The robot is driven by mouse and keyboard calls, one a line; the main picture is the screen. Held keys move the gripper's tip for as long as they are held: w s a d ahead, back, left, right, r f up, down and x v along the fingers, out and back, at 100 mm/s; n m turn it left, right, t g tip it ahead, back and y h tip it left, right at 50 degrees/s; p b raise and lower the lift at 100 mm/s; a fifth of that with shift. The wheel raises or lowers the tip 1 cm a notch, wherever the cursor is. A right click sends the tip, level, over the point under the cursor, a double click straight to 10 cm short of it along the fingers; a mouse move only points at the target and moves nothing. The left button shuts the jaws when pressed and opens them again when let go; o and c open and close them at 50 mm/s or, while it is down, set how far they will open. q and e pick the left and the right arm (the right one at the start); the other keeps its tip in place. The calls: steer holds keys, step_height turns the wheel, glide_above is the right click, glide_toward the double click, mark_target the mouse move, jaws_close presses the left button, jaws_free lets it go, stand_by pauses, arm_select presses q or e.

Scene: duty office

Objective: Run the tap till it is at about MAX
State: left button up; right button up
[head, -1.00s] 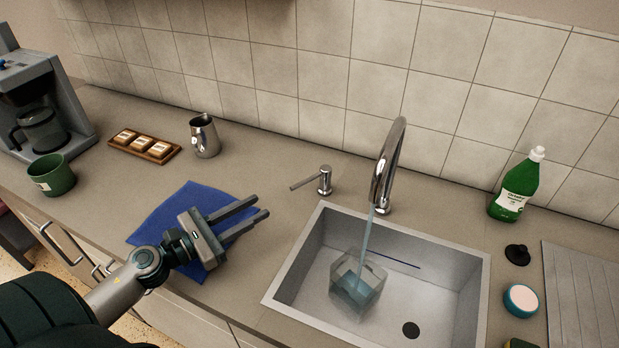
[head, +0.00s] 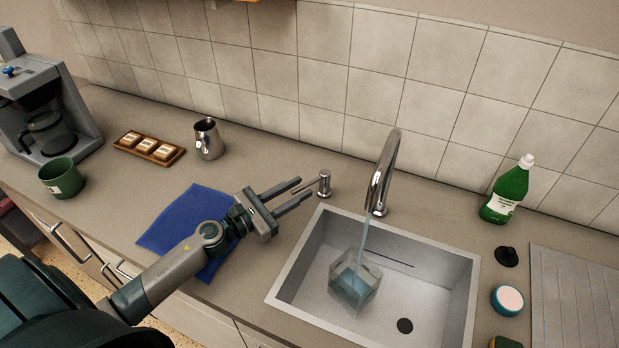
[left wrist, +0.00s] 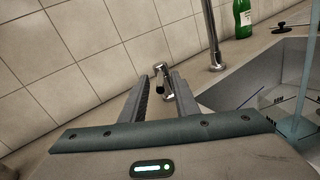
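The chrome tap (head: 381,176) stands behind the sink (head: 457,310), and a stream of water (head: 365,240) runs from it. The stream falls into a clear tank (head: 356,283) standing in the sink. In the left wrist view the lever fitting (left wrist: 163,80) appears between the finger ends; contact cannot be told. My right gripper is out of view.
A blue cloth (head: 172,227) lies under my left arm. A steel pitcher (head: 208,140), a tray of labelled pieces (head: 149,148), a green mug (head: 62,179) and a coffee machine (head: 45,105) stand left. A green bottle (head: 507,191) and black plug (head: 507,256) are right of the sink.

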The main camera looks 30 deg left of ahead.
mark_target(321, 177)
arm_select(q)
steer(key=shift+p+x, duration=0.6)
steer(key=shift+x, duration=1.6)
jaws_close()
